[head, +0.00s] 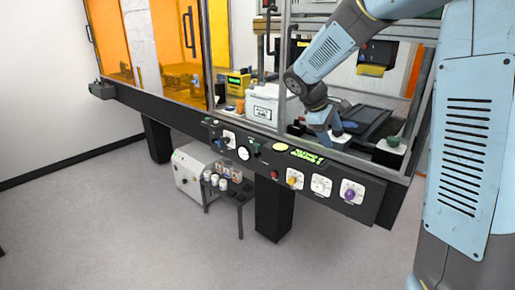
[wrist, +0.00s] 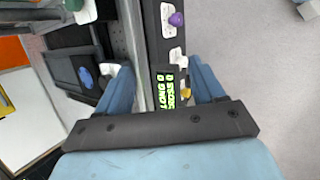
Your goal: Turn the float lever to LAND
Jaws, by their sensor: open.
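A dark control panel (head: 262,160) runs along the bench front with several knobs and a green-lit display (head: 307,157). A yellow knob (head: 292,180), a white-plated control (head: 321,185) and a purple knob (head: 350,191) sit at its right. A dark control on a white plate (head: 229,136) sits at its left. The labels are too small to read, so I cannot tell which is the float lever. My gripper (head: 326,134) is above the bench edge, behind the panel. In the wrist view my gripper (wrist: 162,72) is open and empty, its fingers on either side of the panel edge and display.
A black tray-like device (head: 365,122) lies on the bench near my gripper. A white box (head: 262,103) stands to its left. A green knob (head: 393,141) is at the right corner. Frame posts rise around the bench. Open floor lies in front.

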